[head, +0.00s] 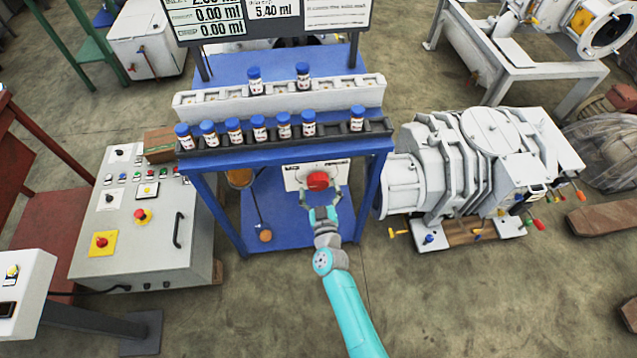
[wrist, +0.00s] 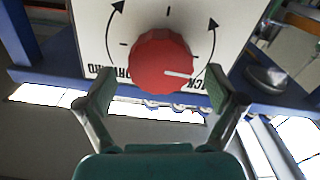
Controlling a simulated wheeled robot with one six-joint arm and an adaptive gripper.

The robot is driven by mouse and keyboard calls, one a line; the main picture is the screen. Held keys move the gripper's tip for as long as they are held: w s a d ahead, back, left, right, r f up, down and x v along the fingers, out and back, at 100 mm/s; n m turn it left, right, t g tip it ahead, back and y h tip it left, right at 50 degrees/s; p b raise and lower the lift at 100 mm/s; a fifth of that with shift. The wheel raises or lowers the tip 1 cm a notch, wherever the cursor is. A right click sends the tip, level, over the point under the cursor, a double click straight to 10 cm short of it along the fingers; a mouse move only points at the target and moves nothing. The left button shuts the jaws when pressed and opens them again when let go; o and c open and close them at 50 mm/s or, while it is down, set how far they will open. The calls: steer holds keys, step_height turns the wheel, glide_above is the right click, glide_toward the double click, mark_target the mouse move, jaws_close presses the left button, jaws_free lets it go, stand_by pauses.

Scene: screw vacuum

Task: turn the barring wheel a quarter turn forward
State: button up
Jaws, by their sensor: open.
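The barring wheel is a red ridged knob (head: 318,181) on a white plate (head: 292,178) under the front of the blue bench. In the wrist view the red wheel (wrist: 150,62) has a white pointer line aimed right and slightly down. Curved arrows and upside-down lettering are printed on the plate (wrist: 100,45), "FORWARD" at left and "BACK" at right, partly hidden. My gripper (head: 320,197) is open in front of the wheel. In the wrist view its fingers (wrist: 160,97) are spread to either side of the wheel's lower edge, apart from it.
Blue-capped vials (head: 258,128) stand in a dark rack (head: 335,134) above the wheel. A grey control box (head: 140,235) stands left and a grey pump (head: 480,165) right. An orange ball (head: 265,236) on a rod hangs left of my gripper. Floor in front is clear.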

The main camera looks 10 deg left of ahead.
steer(key=shift+x, duration=0.95)
steer(key=c, duration=1.1)
steer(key=shift+c, duration=0.2)
